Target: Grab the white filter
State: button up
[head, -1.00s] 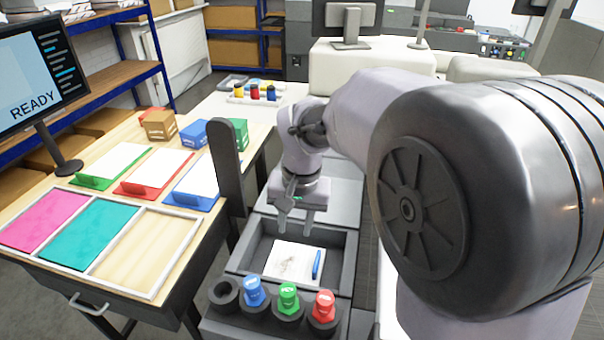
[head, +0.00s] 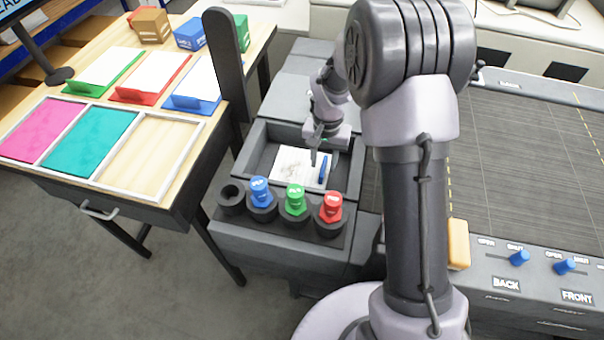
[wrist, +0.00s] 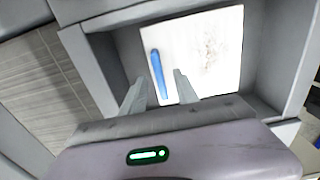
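The white filter (head: 293,166) is a flat white square with a grey-brown smudge and a blue strip (head: 323,169) along one side. It lies in a dark grey tray (head: 252,152). It also shows in the wrist view (wrist: 212,55), with the blue strip (wrist: 158,74) upright in the picture. My gripper (head: 322,158) is above the filter at the blue strip's side, pointing down. In the wrist view my gripper's fingers (wrist: 159,92) are apart with nothing between them, and the strip's lower end appears in line with the gap. I cannot tell the exact height above the filter.
Blue (head: 260,190), green (head: 295,199) and red (head: 331,207) capped knobs stand in front of the tray, beside an empty round holder (head: 231,197). A dark upright post (head: 226,62) rises left of the tray. A wooden table (head: 150,95) with coloured panels stands left.

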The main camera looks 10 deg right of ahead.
notch_tip(320, 180, down, 3)
jog(key=shift+r, duration=0.25)
jog(key=shift+c, duration=0.7)
grip_shut()
dwell(0.4)
